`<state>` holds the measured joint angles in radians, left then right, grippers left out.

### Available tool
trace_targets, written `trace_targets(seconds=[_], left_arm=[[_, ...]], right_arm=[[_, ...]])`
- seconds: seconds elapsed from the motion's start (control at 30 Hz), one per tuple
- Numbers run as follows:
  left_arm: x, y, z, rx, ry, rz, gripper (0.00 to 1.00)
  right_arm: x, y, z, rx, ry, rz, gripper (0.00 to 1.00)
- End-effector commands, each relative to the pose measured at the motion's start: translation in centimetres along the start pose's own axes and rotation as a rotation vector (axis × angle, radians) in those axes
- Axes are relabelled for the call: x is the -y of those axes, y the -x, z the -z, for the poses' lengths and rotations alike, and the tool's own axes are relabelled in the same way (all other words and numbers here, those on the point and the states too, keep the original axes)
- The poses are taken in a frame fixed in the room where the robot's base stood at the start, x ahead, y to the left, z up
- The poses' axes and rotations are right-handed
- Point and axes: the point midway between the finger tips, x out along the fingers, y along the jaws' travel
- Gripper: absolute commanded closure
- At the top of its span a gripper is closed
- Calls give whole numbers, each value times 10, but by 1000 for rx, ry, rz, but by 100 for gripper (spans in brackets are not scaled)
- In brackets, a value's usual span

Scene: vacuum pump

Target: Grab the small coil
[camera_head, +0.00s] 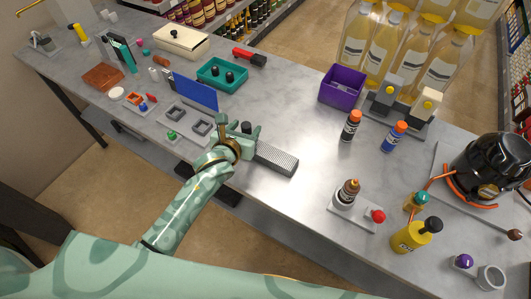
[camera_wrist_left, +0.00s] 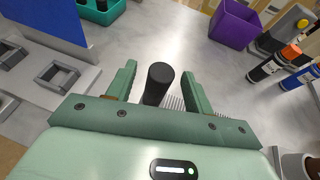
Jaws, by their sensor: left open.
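My left gripper (camera_head: 248,130) is over the table's near edge, its jaws apart. In the left wrist view the green fingers (camera_wrist_left: 160,74) stand either side of a short black cylinder (camera_wrist_left: 158,84), with a gap on each side. The cylinder also shows in the head view (camera_head: 246,127), partly hidden by the gripper. A grey ribbed or mesh-like block (camera_head: 277,160) lies just right of the gripper and is partly hidden behind it in the wrist view. I cannot tell for sure which thing is the small coil; the black cylinder is the one between the fingers. My right gripper is not in view.
A grey panel with square frames (camera_head: 190,119) and a blue upright board (camera_head: 195,92) stand left of the gripper. A teal tray (camera_head: 213,84), purple bin (camera_head: 336,95), dropper bottle (camera_head: 348,193) and black pump (camera_head: 492,168) stand around. The table's middle is clear.

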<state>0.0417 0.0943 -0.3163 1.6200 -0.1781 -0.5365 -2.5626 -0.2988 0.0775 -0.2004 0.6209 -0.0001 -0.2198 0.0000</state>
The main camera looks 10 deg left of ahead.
Motion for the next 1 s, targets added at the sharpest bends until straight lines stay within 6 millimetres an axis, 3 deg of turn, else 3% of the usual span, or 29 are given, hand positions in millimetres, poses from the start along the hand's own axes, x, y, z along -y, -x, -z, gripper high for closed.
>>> trace_targets(seconds=[0.1, 0.33, 0.5, 0.53, 0.83, 1.0], left_arm=[[1, -11, 1, 0, 2, 2, 48], [0, -11, 0, 0, 1, 2, 51], [0, -11, 0, 0, 1, 2, 98], [0, -11, 0, 0, 1, 1, 100], [0, -10, -1, 1, 1, 2, 100], [0, -6, -14, 4, -2, 2, 100]], right_arm=[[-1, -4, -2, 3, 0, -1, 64], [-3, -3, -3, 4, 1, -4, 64], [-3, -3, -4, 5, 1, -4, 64], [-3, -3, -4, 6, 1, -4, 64], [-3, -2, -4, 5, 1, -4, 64], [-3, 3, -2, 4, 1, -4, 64]])
